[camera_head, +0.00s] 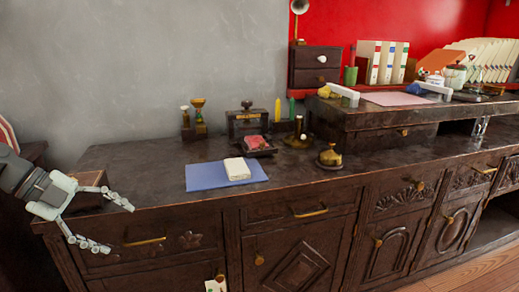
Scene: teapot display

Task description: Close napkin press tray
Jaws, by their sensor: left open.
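The napkin press (247,120) stands at the back of the dark wooden counter, a dark frame with a knob on top. Its tray (262,153) juts out at the front, and a folded red cloth (256,142) lies on it. My left gripper (118,228) is at the far left, at the front edge of the counter. Its fingers are spread and empty, well apart from the press. My right gripper is not in view.
A white folded cloth (237,169) lies on a blue mat (205,176) in front of the press. A small brass pot (330,158) stands to the right. A wooden box (90,181) sits beside my left gripper. A raised shelf (375,117) fills the right side.

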